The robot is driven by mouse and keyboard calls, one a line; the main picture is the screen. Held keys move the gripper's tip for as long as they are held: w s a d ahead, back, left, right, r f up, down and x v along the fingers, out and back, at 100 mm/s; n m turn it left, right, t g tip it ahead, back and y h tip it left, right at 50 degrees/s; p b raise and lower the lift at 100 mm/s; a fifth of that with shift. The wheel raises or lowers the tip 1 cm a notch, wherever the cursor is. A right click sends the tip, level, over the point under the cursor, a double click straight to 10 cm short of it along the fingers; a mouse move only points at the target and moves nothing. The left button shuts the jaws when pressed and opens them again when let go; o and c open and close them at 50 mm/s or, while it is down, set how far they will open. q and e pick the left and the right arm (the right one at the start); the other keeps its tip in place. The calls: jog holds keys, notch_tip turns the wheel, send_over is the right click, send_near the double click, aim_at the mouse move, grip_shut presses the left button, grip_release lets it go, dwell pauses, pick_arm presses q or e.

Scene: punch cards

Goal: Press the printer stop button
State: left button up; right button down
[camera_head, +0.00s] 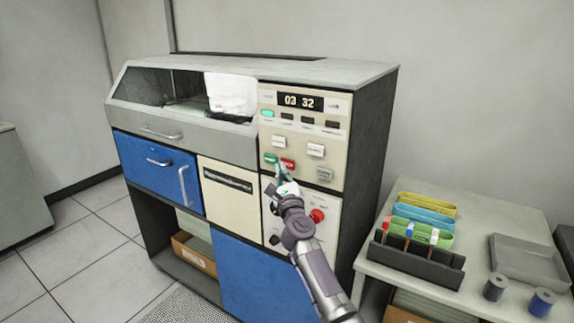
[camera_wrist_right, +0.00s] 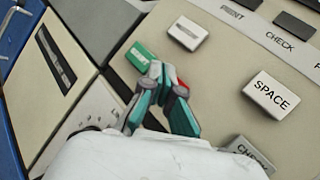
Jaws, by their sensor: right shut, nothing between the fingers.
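The printer's control panel (camera_head: 335,150) has a red button (camera_head: 288,164), which appears to be the stop button, beside a green button (camera_head: 271,158). My right gripper (camera_head: 281,168) is shut and empty, its fingertips at the panel by these two buttons. In the right wrist view the closed fingertips (camera_wrist_right: 162,72) lie just right of the green button (camera_wrist_right: 139,57) and cover most of the red button (camera_wrist_right: 181,84). I cannot tell whether they touch it. My left gripper is not in view.
White keys surround the spot, including SPACE (camera_wrist_right: 271,94) and a blank-looking key (camera_wrist_right: 187,33). A round red knob (camera_head: 317,215) sits on the lower panel, near my right arm. A side table (camera_head: 480,215) with a card rack (camera_head: 417,258) and grey tray (camera_head: 527,260) stands right.

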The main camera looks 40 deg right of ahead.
jog(key=shift+s+a+p, duration=0.3)
jog(key=shift+a, duration=0.5)
jog(key=shift+s+a+p, duration=0.3)
jog(key=shift+s+a, duration=0.05)
jog(key=shift+a, duration=0.4)
jog(key=shift+s+a+p, duration=0.3)
jog(key=shift+a, duration=0.5)
